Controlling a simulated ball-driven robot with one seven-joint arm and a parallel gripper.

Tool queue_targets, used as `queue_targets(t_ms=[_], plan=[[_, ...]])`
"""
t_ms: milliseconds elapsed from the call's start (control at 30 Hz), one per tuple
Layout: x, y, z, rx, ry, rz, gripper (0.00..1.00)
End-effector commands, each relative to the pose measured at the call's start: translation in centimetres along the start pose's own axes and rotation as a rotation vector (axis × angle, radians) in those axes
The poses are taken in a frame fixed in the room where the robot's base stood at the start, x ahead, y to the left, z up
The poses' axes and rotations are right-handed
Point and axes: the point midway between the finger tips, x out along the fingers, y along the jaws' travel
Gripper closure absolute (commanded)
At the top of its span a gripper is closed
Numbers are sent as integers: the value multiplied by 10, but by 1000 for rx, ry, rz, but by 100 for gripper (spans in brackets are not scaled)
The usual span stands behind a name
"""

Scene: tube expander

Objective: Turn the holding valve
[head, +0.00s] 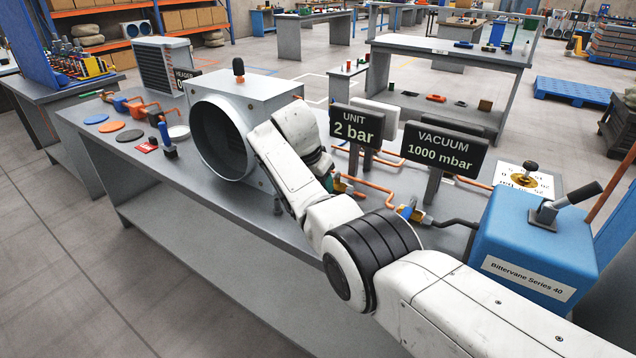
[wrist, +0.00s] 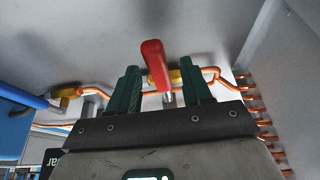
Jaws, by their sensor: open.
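A valve with a red lever handle (wrist: 155,65) shows in the wrist view, on a copper pipe with a brass body (wrist: 176,77). My gripper (wrist: 158,68) is open, with one dark green finger on each side of the red lever. The lever stands between the fingers and I cannot tell whether either touches it. In the head view my gripper is mostly hidden behind my arm, near the bench pipework, and the red lever does not show. A second valve with a blue handle (head: 408,209) sits on the pipe to the right; a blue handle (wrist: 22,97) shows at the wrist view's left.
A grey metal box with a round opening (head: 221,140) stands left of my arm. Signs read "UNIT 2 bar" (head: 357,125) and "VACUUM 1000 mbar" (head: 444,147). Copper pipes (head: 375,190) run along the bench to a blue pump (head: 530,240). Discs and small parts lie at the bench's left.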

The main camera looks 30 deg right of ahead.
Motion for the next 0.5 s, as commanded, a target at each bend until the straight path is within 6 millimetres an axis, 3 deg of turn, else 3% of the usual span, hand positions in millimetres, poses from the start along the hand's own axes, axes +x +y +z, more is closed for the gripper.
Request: queue_targets(t_ms=[167, 500], plan=[[-18, -1, 0, 0, 2, -4, 51], [-81, -1, 0, 1, 1, -4, 51]])
